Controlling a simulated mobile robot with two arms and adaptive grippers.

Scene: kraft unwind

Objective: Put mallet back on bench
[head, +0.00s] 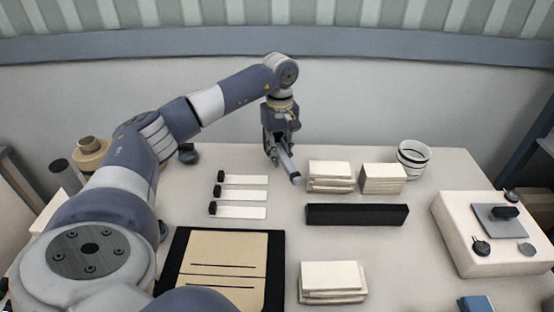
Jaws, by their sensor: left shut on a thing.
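My left gripper (270,146) points down over the back middle of the bench (190,205). It is shut on a slim grey piece with a blue-grey end, which I take to be the mallet (288,167). The mallet slants down and to the right, its lower end close to the left side of a stack of cream blocks (330,177). The gripper hides its upper part. I cannot tell whether its lower end touches the bench. My right gripper is not in view.
A second cream stack (383,179), a striped cup (413,159) and a long black bar (356,215) lie to the right. White strips with black ends (243,195) lie left. A black-edged board (228,267) and a white box (470,245) are nearer.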

